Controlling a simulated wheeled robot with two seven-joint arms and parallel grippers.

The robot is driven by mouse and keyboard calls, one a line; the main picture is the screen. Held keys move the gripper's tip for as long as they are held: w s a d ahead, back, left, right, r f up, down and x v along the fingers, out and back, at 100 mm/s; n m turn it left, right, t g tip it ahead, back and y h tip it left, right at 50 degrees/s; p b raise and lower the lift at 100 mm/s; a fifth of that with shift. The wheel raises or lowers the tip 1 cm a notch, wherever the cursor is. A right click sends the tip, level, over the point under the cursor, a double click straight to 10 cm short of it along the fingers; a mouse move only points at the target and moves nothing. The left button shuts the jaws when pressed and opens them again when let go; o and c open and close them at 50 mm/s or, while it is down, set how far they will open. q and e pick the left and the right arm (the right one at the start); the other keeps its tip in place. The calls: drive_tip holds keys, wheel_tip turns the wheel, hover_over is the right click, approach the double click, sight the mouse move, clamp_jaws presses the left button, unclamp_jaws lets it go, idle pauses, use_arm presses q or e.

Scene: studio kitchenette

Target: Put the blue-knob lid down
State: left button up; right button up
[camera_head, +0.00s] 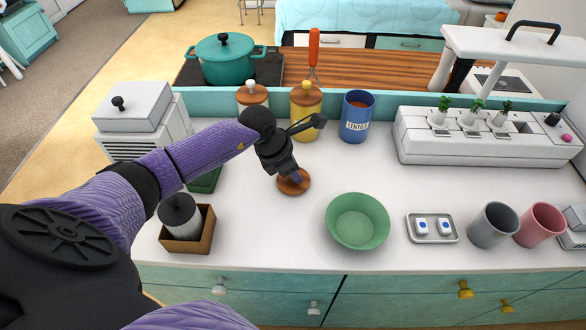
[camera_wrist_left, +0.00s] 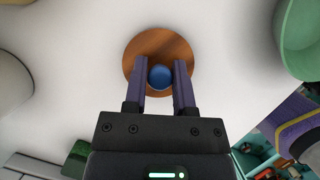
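The blue-knob lid is a round brown wooden disc (camera_head: 300,187) at the middle of the white counter, left of the green bowl. It appears level and on or just above the counter; I cannot tell whether it touches. Its blue knob (camera_wrist_left: 160,77) shows in the left wrist view, on the wooden disc (camera_wrist_left: 158,42). My left gripper (camera_head: 291,175) points down over the lid, with its fingers (camera_wrist_left: 160,80) closed along both sides of the knob. The fingers hide the knob in the head view. A blue lentils canister (camera_head: 356,121) stands open behind, to the right. My right gripper is out of view.
A green bowl (camera_head: 358,221) is right of the lid. Wooden-lidded (camera_head: 253,96) and yellow (camera_head: 305,112) canisters stand behind my arm. Clear counter lies in front of the lid.

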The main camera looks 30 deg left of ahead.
use_arm(q)
drive_tip(key=o, duration=0.3)
drive_tip(key=shift+o, duration=0.2)
drive_tip(key=shift+r, duration=0.1)
drive_tip(key=p+v, duration=0.3)
drive_tip(key=v, duration=0.9)
drive_tip(key=shift+r, duration=0.1)
